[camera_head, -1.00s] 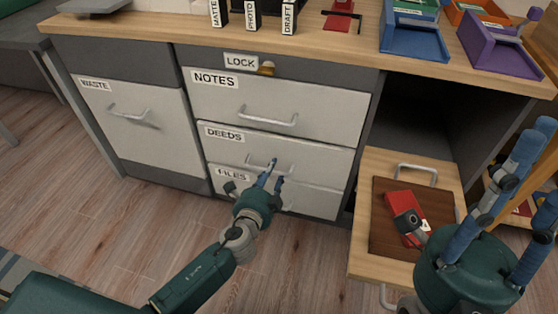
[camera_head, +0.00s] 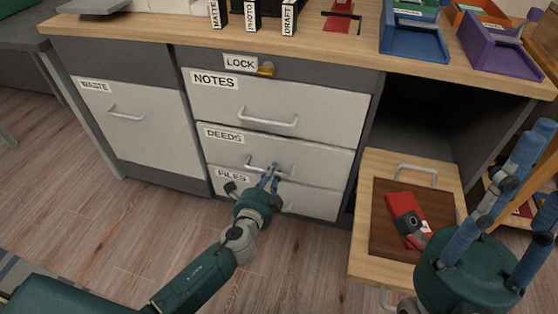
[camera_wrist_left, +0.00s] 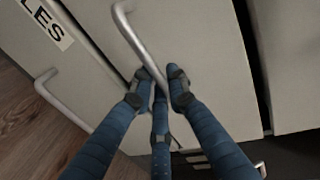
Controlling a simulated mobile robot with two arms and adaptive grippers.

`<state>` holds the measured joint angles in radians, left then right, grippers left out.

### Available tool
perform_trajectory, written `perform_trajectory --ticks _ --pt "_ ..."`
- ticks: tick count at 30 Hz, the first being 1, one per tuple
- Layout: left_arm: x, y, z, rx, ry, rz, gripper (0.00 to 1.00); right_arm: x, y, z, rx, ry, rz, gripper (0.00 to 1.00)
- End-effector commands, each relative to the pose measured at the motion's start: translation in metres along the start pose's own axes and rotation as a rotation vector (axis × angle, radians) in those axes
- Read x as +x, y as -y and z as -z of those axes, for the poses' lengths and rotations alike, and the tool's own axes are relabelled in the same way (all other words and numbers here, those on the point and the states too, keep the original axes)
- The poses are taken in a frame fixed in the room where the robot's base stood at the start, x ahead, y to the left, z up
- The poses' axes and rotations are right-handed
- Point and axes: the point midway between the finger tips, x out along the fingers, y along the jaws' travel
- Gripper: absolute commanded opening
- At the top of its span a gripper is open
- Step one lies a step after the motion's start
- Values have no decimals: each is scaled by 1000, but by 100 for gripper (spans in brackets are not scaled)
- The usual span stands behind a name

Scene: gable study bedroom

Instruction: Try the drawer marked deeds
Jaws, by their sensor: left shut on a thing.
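The drawer marked DEEDS (camera_head: 325,158) is the middle light-grey front of the desk's drawer stack, under NOTES and above FILES. It sits flush with its neighbours. My left gripper (camera_head: 270,177) is shut on the silver bar handle of this drawer (camera_head: 255,164). In the left wrist view, the blue fingers close around one end of the handle (camera_wrist_left: 138,42); the fingertips partly hide that end. My right gripper (camera_head: 478,215) is at the lower right of the head view, fingers spread, with nothing visible between them.
The NOTES drawer (camera_head: 330,112) and FILES drawer (camera_head: 312,199) look shut. A LOCK label and brass lock (camera_head: 266,69) sit above. At right, a wooden pull-out (camera_head: 365,225) stands out, holding a brown board and red item. The WASTE front (camera_head: 150,140) is at left.

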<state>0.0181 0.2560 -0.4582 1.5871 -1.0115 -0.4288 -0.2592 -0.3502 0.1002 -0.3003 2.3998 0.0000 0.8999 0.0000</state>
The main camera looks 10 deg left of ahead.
Motion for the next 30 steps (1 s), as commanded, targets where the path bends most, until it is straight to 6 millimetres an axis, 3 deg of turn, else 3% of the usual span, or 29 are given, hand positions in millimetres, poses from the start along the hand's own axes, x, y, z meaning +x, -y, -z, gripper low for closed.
perform_trajectory --ticks 26,27,30 --pt "1 0 1 0 -1 -1 0 0 0 0 -1 0 0 23" --pt "1 0 1 0 -1 -1 19 0 0 0 -1 0 0 23" --pt "1 0 1 0 -1 -1 37 0 0 0 -1 -1 0 23"
